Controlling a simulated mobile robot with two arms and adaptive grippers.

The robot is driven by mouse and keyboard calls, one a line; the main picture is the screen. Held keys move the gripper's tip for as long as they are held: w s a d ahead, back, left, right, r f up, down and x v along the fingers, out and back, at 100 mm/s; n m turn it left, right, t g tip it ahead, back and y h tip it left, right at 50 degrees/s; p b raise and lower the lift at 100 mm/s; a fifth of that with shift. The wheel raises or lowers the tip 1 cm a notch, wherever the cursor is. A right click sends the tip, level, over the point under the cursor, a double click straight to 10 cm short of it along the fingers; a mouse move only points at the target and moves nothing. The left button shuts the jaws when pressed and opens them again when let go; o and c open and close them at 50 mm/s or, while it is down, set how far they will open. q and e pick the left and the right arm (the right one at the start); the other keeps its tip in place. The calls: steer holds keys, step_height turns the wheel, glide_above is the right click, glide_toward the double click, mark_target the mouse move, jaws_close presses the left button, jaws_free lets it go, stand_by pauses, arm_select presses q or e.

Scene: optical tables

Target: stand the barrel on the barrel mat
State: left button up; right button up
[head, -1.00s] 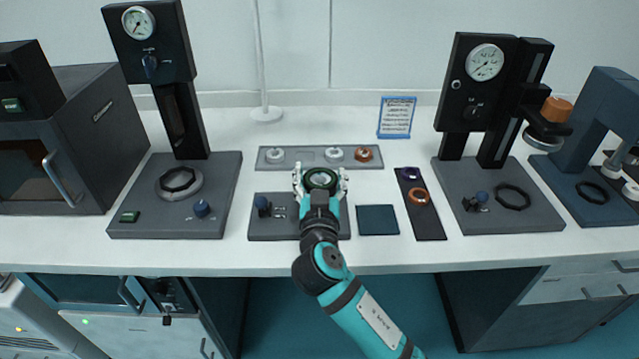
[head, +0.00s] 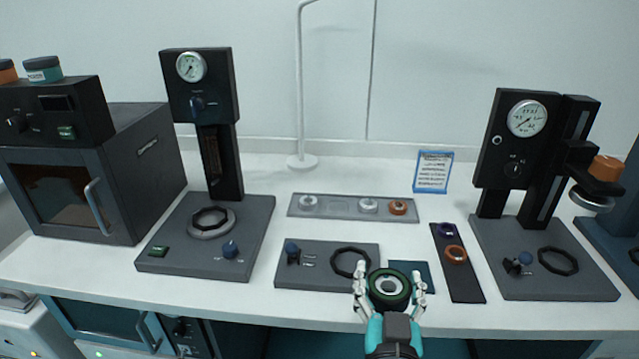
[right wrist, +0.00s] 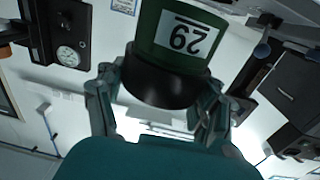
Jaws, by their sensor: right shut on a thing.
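The barrel (head: 389,287) is a dark green cylinder with a pale top, seen from above in the head view. In the right wrist view the barrel (right wrist: 178,45) shows a white number label and a black end band. My right gripper (head: 388,284) is shut on it, with a finger on each side. The barrel mat (head: 426,274) is a dark blue-teal square on the table, partly hidden behind the barrel and gripper. The barrel overlaps the mat's left front part in the head view; its height above the mat is unclear. My left gripper is not in view.
A grey plate with a black ring (head: 350,262) and knob lies left of the mat. A dark strip (head: 462,280) with purple and orange rings lies to its right. A grey tray (head: 340,208) lies behind. Gauge stands (head: 205,230) (head: 540,285) flank the area.

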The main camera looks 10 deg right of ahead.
steer(key=shift+s+d+f+y+p, duration=0.2)
steer(key=shift+f+y+p, duration=0.1)
steer(key=shift+p, duration=0.15)
steer(key=s+f+n+y+p, duration=0.3)
steer(key=s+f+n+y, duration=0.1)
steer(key=s+f+y, duration=0.1)
steer(key=w+r+m+h+b, duration=0.1)
steer(key=w+r+h, duration=0.1)
steer(key=w+r+m+h+b, duration=0.2)
steer(key=w, duration=0.1)
steer(key=shift+t, duration=0.4)
steer(key=shift+w+a+r+m+g+h+b, duration=0.1)
steer(key=shift+r+m+g+h+b, duration=0.15)
steer(key=shift+r+h, duration=0.2)
steer(key=shift+w+a+r+m+g+h+b, duration=0.15)
steer(key=shift+r+m+h+b, duration=0.1)
steer(key=shift+r+h, duration=0.15)
steer(key=shift+w, duration=0.1)
